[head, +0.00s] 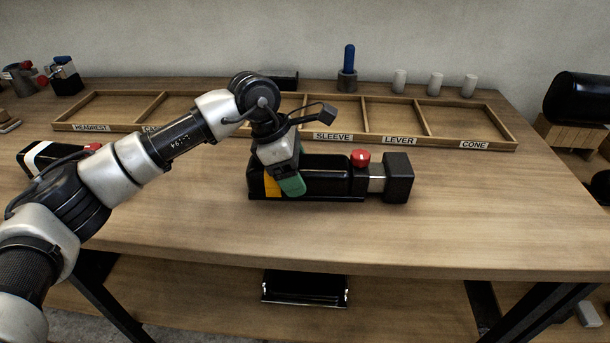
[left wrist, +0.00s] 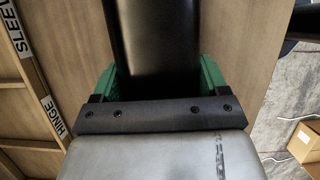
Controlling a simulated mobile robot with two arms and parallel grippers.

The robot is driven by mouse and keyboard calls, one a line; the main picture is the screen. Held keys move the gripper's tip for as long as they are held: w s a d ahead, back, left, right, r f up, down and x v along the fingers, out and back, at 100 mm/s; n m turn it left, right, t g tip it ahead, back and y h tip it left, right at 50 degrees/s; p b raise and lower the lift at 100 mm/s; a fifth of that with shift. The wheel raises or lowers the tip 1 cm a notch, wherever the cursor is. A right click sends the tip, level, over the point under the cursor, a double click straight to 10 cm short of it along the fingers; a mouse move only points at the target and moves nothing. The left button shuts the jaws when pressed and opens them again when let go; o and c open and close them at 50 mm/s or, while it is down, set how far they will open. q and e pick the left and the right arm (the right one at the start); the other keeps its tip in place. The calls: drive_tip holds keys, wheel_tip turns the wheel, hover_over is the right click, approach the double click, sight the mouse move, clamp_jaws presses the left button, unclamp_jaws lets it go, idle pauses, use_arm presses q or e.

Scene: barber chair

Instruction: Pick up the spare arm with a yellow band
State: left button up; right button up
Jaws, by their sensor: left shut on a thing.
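The spare arm with a yellow band (head: 330,180) is a long black piece lying on the workbench in the middle of the head view. Its yellow band (head: 271,184) is near its left end; a red knob (head: 360,157) and a black block are at its right end. My left gripper (head: 290,185) comes down over it beside the band, with green fingertips. In the left wrist view, the green fingers of the gripper (left wrist: 156,80) stand on both sides of the black body (left wrist: 155,40), shut on it. The band is not visible there. My right gripper is not in view.
Behind lies a wooden compartment tray (head: 480,128) with labels such as SLEEVE, LEVER and CONE. Another black piece with a white band (head: 38,153) lies at the left, partly behind my arm. The right front is clear.

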use_arm(q)
drive_tip(key=shift+r, duration=0.1)
drive_tip(key=shift+r, duration=0.4)
wheel_tip(320, 180, up, 3)
drive_tip(key=shift+r, duration=0.2)
drive_tip(key=s+d+r, duration=0.5)
drive_tip(key=d+r, duration=0.1)
drive_tip(key=d, duration=0.4)
drive_tip(key=shift+d+r, duration=0.3)
drive_tip(key=shift+r, duration=0.1)
drive_tip(key=shift+w+f, duration=0.1)
